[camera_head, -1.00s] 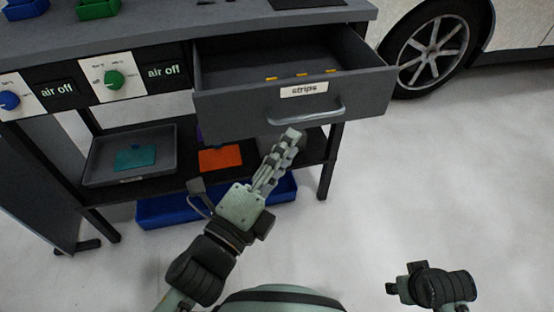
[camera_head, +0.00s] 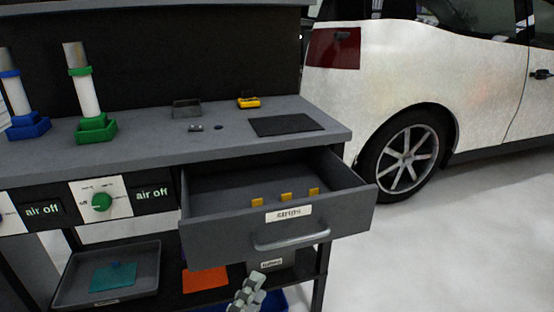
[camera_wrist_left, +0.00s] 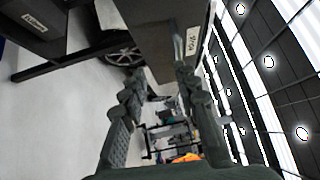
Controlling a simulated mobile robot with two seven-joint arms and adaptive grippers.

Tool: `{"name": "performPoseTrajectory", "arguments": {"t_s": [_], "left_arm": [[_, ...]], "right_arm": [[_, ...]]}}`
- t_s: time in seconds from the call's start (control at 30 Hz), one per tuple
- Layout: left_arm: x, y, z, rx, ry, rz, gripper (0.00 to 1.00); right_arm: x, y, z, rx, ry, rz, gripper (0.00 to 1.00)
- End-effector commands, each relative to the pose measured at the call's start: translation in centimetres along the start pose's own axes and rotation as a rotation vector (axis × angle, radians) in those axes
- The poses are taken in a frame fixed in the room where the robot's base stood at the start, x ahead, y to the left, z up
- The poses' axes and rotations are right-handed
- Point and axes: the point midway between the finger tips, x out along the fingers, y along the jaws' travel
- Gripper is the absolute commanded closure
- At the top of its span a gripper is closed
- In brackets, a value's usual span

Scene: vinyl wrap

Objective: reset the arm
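My left gripper (camera_head: 247,292) shows only at the bottom edge of the head view, below the drawer front. In the left wrist view its two fingers (camera_wrist_left: 160,80) stand apart with nothing between them. The open drawer (camera_head: 345,215), labelled strips, is pulled out above the gripper. It holds several small yellow pieces (camera_head: 285,197) near its front. The drawer also shows above the fingers in the left wrist view (camera_wrist_left: 158,35). The rest of the left arm is hidden below the head view. My right gripper is not in view.
The workbench (camera_head: 222,150) carries green (camera_head: 95,128) and blue (camera_head: 27,125) holders with rolls, and a dark mat (camera_head: 286,125). A grey tray (camera_head: 140,262) and an orange sheet (camera_head: 205,279) lie on the lower shelf. A white car (camera_head: 425,70) stands right; the floor before it is clear.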

Motion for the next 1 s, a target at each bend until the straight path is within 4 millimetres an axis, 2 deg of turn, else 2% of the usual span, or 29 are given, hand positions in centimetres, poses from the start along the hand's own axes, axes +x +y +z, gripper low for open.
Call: {"name": "performPoseTrajectory", "arguments": {"t_s": [0.13,0.23,0.33,0.4,0.5,0.6,0.7,0.8,1.0], "left_arm": [[-0.6,6.7,6.0,-0.262,-0.204,0.208,0.70],[-2.8,12.6,10.4,-0.503,-0.408,0.369,0.70],[-6.5,18.4,13.7,-0.750,-0.639,0.515,0.70],[-9.7,21.9,15.1,-0.914,-0.806,0.604,0.70],[-14.2,25.6,15.9,-1.108,-1.030,0.705,0.70],[-17.7,27.8,15.7,-1.247,-1.206,0.773,0.70],[-19.7,28.8,15.3,-1.323,-1.310,0.809,0.70],[-20.5,29.1,15.2,-1.349,-1.350,0.823,0.70],[-20.5,29.2,15.2,-1.348,-1.351,0.824,0.70]], "right_arm": [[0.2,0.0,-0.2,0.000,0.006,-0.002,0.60],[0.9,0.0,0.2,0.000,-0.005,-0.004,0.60],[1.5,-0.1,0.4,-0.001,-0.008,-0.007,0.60],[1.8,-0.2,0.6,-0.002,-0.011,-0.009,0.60],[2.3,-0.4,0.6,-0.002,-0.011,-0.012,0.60],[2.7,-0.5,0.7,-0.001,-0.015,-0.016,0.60],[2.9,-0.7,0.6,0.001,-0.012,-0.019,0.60],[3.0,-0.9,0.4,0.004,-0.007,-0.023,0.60],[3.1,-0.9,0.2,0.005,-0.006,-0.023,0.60]]}}
